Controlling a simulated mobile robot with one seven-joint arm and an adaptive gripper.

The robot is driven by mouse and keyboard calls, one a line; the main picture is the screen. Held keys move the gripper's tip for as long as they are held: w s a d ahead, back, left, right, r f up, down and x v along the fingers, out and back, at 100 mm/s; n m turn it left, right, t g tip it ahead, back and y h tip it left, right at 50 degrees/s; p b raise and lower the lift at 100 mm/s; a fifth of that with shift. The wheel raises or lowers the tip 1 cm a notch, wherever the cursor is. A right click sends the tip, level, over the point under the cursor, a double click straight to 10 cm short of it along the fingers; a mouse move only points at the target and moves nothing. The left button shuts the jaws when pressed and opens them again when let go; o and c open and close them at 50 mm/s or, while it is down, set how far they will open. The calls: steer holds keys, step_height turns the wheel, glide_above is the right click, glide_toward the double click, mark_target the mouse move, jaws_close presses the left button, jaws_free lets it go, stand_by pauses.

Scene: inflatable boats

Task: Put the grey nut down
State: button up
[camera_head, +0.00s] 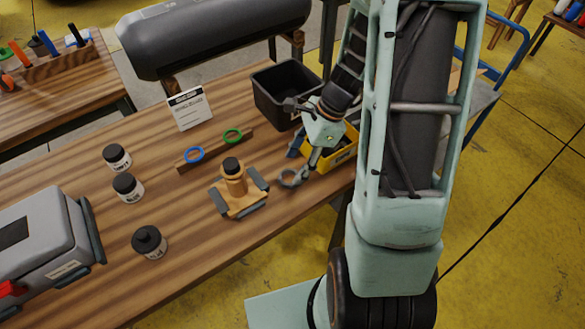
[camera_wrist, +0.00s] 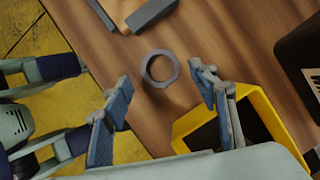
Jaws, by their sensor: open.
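The grey nut (camera_head: 292,179) is a plain ring near the front edge of the wooden workbench, and it also shows in the wrist view (camera_wrist: 146,70). It appears to lie on the wood, with bare wood visible through its hole. My gripper (camera_head: 303,158) is open above the bench. In the wrist view its two blue-padded fingers (camera_wrist: 163,90) stand wide apart, one to each side of the ring and slightly nearer the camera. Neither finger appears to touch it.
A yellow bin (camera_wrist: 262,101) stands close beside one finger. A black bin (camera_head: 262,98) is behind it. A wooden fixture (camera_head: 238,208) stands left of the nut. A rack holds a blue ring (camera_head: 187,156) and a green ring (camera_head: 233,130). Black-capped jars (camera_head: 125,187) are further left.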

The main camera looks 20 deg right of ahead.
steer(key=v, duration=0.8)
steer(key=shift+r, duration=0.35)
steer(key=shift+w+d+p, duration=0.1)
steer(key=shift+p, duration=0.2)
